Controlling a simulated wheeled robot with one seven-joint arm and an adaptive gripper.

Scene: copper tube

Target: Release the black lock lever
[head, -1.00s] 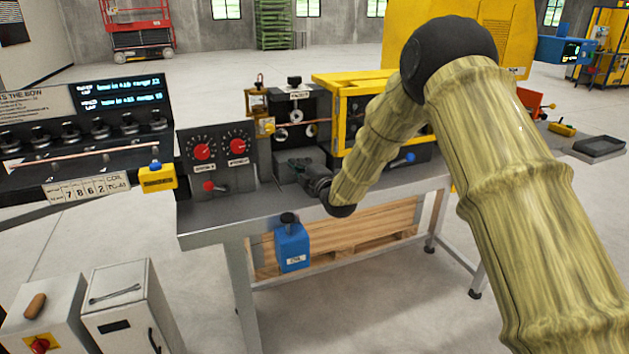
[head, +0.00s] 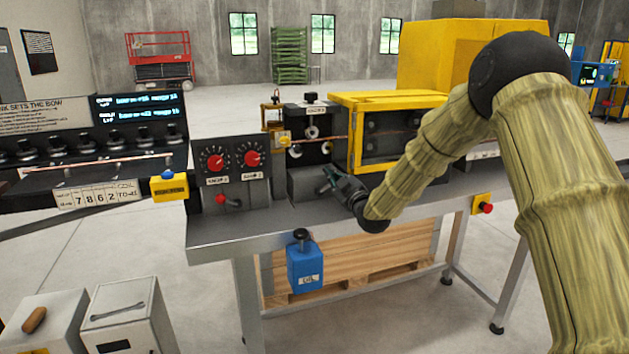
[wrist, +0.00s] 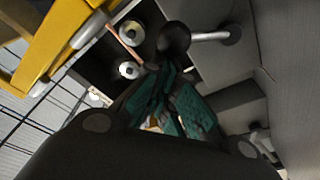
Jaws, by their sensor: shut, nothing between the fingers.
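A black round knob (wrist: 173,38) on a short silver rod (wrist: 208,36), which looks like the lock lever, shows at the top of the wrist view. I cannot pick it out in the head view, where my gripper may cover it. My gripper (head: 326,178) is in front of the roller unit, low over the bench. Its teal fingers (wrist: 172,78) are shut and empty, and their tips are close below the knob in the wrist view. I cannot tell whether they touch it.
Rollers (head: 312,132) and a thin copper tube (head: 345,138) lie just behind my gripper. A yellow frame (head: 392,98) stands to the right. A blue box (head: 305,267) hangs at the bench front.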

